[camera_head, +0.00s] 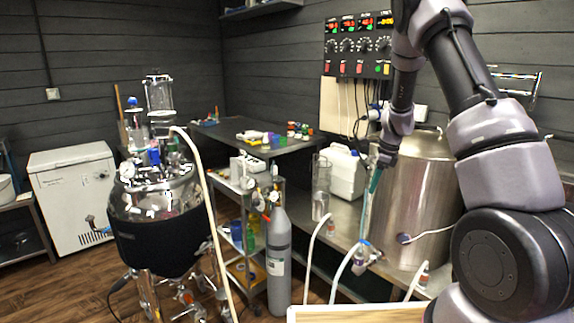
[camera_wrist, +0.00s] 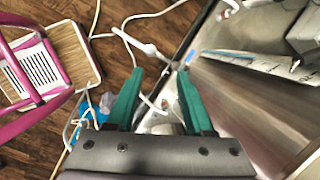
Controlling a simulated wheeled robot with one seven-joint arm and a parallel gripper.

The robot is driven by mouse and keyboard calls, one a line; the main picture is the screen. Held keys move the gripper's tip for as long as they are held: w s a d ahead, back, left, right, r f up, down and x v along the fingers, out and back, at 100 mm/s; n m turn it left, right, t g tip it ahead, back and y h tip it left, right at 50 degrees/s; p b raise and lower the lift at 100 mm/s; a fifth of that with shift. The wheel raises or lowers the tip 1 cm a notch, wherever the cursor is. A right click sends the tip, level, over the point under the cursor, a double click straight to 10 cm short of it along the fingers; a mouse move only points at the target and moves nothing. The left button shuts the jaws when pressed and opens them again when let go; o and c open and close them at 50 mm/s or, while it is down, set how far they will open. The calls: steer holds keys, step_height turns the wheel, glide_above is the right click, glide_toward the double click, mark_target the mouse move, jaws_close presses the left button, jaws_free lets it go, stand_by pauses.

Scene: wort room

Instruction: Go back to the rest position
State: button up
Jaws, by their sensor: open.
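My gripper (camera_head: 374,182) hangs from my arm at the right in the head view, its teal fingers pointing down. It is in front of the left side of a large steel vessel (camera_head: 425,190) and above a small fitting with a pale hose (camera_head: 345,268). In the wrist view the two teal fingers of my gripper (camera_wrist: 160,74) stand apart. Nothing shows held between them. Behind them are the floor, a white hose and the edge of a metal bench.
A steel bench (camera_head: 340,225) carries a white canister (camera_head: 345,172) and a clear cylinder (camera_head: 320,190). A grey gas bottle (camera_head: 279,255) and a glass-topped reactor (camera_head: 160,225) stand to the left. Hoses cross the floor. A wooden board (camera_wrist: 75,55) in a pink frame shows in the wrist view.

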steer(key=s+a+r+n+t, duration=0.1)
steer(key=s+r+n, duration=0.25)
steer(key=r, duration=0.45)
steer(key=s+a+r+n+t+y, duration=0.1)
steer(key=s+a+r+n, duration=0.1)
steer(key=s+r, duration=0.4)
steer(key=s+a+r+n, duration=0.1)
steer(key=s+r+n, duration=0.25)
steer(key=r, duration=0.55)
steer(key=s+r+n+t, duration=0.1)
steer(key=s+r+n, duration=0.1)
steer(key=s, duration=0.5)
steer(key=s+r+n+t, duration=0.1)
steer(key=s+r+n, duration=0.2)
steer(key=s, duration=0.4)
steer(key=s+a+r+n+t+h, duration=0.1)
steer(key=s+r+n, duration=0.1)
steer(key=s+n, duration=0.2)
steer(key=s, duration=0.3)
steer(key=shift+r, duration=0.35)
